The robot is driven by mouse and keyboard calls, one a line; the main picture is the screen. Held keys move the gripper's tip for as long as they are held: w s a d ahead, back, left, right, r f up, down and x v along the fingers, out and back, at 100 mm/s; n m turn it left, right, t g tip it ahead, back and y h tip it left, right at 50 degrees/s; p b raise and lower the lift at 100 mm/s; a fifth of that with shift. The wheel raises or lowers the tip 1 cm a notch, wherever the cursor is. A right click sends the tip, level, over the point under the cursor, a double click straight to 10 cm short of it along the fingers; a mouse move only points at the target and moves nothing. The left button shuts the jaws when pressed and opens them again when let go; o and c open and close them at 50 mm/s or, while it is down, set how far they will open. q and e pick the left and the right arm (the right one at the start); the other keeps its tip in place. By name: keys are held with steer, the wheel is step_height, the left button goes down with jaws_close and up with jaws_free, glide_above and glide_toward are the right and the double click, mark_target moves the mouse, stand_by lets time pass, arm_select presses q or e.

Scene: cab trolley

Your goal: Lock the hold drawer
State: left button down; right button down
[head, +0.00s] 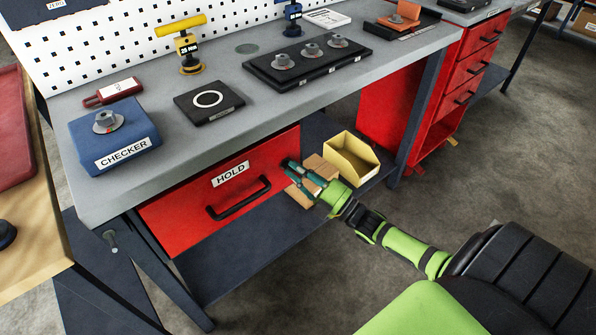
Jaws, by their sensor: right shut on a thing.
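The red hold drawer (180,218), labelled HOLD, sits under the front of the grey workbench. Its front lies close beneath the bench top and looks shut. A black bar handle (239,199) is on its front. My right gripper (289,170) reaches in from the right, with its fingertips at the right end of the drawer front. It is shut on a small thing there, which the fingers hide. Any lock at that spot is hidden too. My left gripper is not in view.
A yellow bin (350,158) and brown blocks stand on the lower shelf beside my gripper. The bench top (165,180) carries a blue checker box (114,140), a black ring plate (209,101) and a black tray (307,62). A red drawer cabinet (391,112) stands at right. Floor before the bench is clear.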

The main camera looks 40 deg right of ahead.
steer(key=m+h, duration=0.1)
steer(key=m, duration=0.2)
steer(key=m+t+h, duration=0.1)
steer(key=m+h, duration=0.1)
steer(key=m, duration=0.2)
steer(key=m+t+h, duration=0.1)
steer(key=m, duration=0.2)
steer(key=shift+a+f+p, duration=0.2)
steer(key=shift+f+p, duration=0.05)
steer(key=shift+p, duration=0.1)
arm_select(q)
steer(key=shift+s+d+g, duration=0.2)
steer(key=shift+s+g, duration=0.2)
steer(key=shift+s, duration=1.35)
arm_select(e)
steer(key=shift+m+h, duration=0.8)
steer(key=shift+m, duration=0.4)
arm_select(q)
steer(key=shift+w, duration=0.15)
